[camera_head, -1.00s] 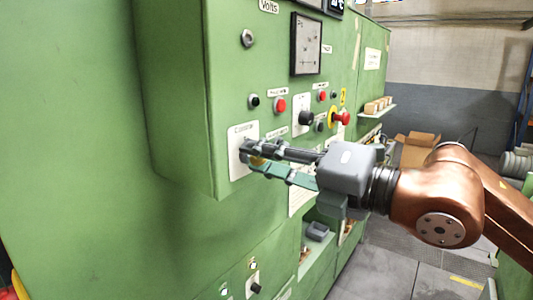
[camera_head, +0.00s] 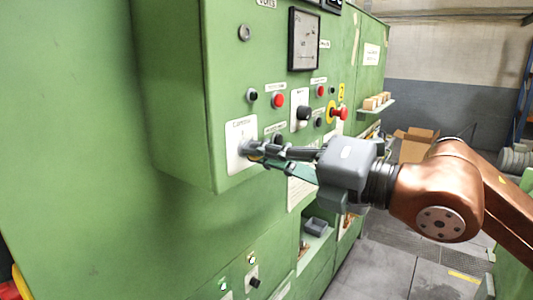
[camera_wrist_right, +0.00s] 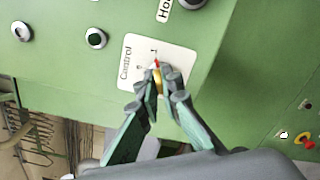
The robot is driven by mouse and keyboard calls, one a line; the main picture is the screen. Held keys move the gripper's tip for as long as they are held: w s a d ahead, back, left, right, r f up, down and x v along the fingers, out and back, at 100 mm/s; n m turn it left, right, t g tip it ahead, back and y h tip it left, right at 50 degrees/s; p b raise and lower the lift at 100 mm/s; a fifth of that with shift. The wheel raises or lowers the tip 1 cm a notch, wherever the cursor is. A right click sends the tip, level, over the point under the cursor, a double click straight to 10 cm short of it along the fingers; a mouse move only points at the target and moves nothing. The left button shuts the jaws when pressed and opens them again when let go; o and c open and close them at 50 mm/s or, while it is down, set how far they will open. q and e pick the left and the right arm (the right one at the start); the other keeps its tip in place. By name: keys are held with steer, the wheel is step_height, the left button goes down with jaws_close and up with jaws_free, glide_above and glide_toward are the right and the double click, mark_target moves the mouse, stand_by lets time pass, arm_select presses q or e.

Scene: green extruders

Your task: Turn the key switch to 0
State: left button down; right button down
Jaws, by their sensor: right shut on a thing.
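The key switch sits on a white plate (camera_wrist_right: 140,51) marked "Control", with 1 and 0 printed on it. In the right wrist view its brass key (camera_wrist_right: 158,77) shows between my fingertips, and a red mark on it points close to the 1. My right gripper (camera_wrist_right: 158,88) is shut on the key. In the head view the plate (camera_head: 237,133) is at the lower edge of the green panel, and my right gripper (camera_head: 253,149) reaches it from the right, hiding the key. My left gripper is not in view.
The green cabinet (camera_head: 170,90) fills the left. Near the plate are a red button (camera_head: 277,100), a black knob (camera_head: 304,113) and a red emergency stop (camera_head: 340,113). A gauge (camera_head: 304,40) is above. Open floor (camera_head: 385,275) lies at the lower right.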

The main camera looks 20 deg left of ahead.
steer(key=shift+n+b, duration=1.2)
steer(key=shift+n, duration=0.1)
steer(key=n+b, duration=0.1)
steer(key=n, duration=0.2)
steer(key=shift+r+n+b, duration=0.25)
steer(key=shift+n+b, duration=0.05)
steer(key=shift+b, duration=0.1)
steer(key=n, duration=0.2)
steer(key=shift+s+n+b, duration=0.1)
steer(key=shift+n+b, duration=0.2)
steer(key=shift+a+r+n, duration=0.1)
steer(key=shift+n, duration=1.4)
steer(key=c, duration=2.2)
jaws_free()
steer(key=shift+a, duration=0.3)
steer(key=shift+o, duration=0.4)
steer(key=shift+d, duration=0.15)
steer(key=shift+d+f, duration=0.15)
steer(key=shift+f, duration=0.05)
